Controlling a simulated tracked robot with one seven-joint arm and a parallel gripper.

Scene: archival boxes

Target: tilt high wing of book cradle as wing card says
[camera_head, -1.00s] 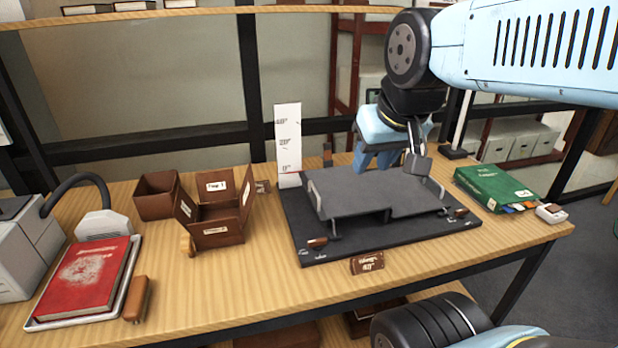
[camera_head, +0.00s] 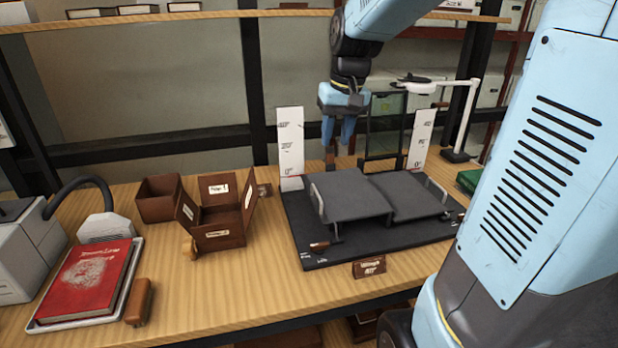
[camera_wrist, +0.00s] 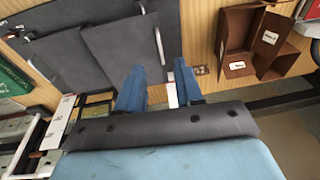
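The dark grey book cradle (camera_head: 345,208) stands on a black base board (camera_head: 375,247). Its left wing (camera_head: 350,190) is raised slightly above its right wing (camera_head: 412,194); both also show in the wrist view (camera_wrist: 115,50). The brown wing card (camera_head: 369,267) stands at the front edge; its lettering is too small to read surely. White angle scales stand behind left (camera_head: 290,145) and behind right (camera_head: 420,140). My gripper (camera_head: 338,143) points down behind the left wing, above a small brown piece (camera_head: 330,158). Its fingers (camera_wrist: 160,68) are apart with nothing seen held.
A brown compartment box (camera_head: 218,235) and a red book (camera_head: 85,280) on a tray are at left. A dark-framed panel (camera_head: 385,125) and a white lamp (camera_head: 465,110) stand behind the cradle. A brown-handled lever (camera_head: 320,245) lies at the board's front left. My arm covers the right side.

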